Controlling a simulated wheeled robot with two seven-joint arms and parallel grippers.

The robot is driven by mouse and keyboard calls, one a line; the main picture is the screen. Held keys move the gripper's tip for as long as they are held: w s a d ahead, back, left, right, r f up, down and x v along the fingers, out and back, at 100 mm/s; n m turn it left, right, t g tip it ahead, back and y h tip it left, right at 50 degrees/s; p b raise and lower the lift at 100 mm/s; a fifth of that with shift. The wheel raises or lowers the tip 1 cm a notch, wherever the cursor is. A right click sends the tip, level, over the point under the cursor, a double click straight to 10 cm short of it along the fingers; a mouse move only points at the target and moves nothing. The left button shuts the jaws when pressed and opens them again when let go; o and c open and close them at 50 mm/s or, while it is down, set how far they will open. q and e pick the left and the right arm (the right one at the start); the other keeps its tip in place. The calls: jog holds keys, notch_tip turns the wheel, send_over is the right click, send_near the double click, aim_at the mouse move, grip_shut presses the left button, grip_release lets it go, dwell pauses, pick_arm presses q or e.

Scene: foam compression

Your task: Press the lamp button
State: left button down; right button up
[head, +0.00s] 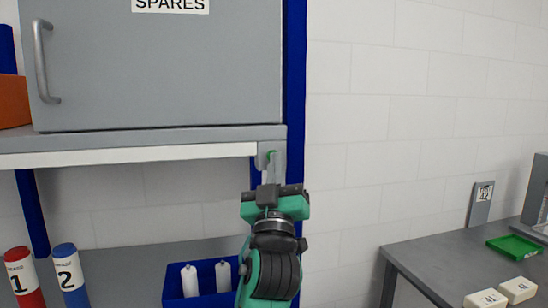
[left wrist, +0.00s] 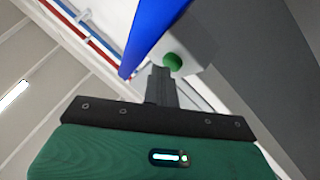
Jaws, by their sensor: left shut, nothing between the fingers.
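The lamp button is a small green knob on a grey box (head: 263,160) at the right end of the shelf edge, beside the blue post. In the left wrist view the green button (left wrist: 173,62) shows clear on the face of its grey box (left wrist: 195,40). My left gripper (head: 272,162) is shut and empty, its fingers pointing up at the box and partly covering the button in the head view. In the left wrist view the fingertips (left wrist: 160,72) are just beside and below the button; I cannot tell whether they touch it. My right gripper is not in view.
A grey cabinet (head: 160,70) marked SPARES stands on the shelf above. Below are a blue bin (head: 207,296) with white bottles, a red cylinder (head: 24,280) and a blue cylinder (head: 70,275). A grey table (head: 430,262) at the right holds a green tray (head: 514,246) and white blocks.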

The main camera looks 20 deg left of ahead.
pick_arm(q)
jog(key=shift+s+d, duration=0.15)
jog(key=shift+s, duration=0.05)
jog(key=s+d, duration=0.2)
jog(key=s, duration=0.1)
jog(key=s+d+b, duration=0.1)
jog(key=s, duration=0.1)
jog(key=shift+d, duration=0.15)
dwell(0.4)
jog(key=shift+f, duration=0.1)
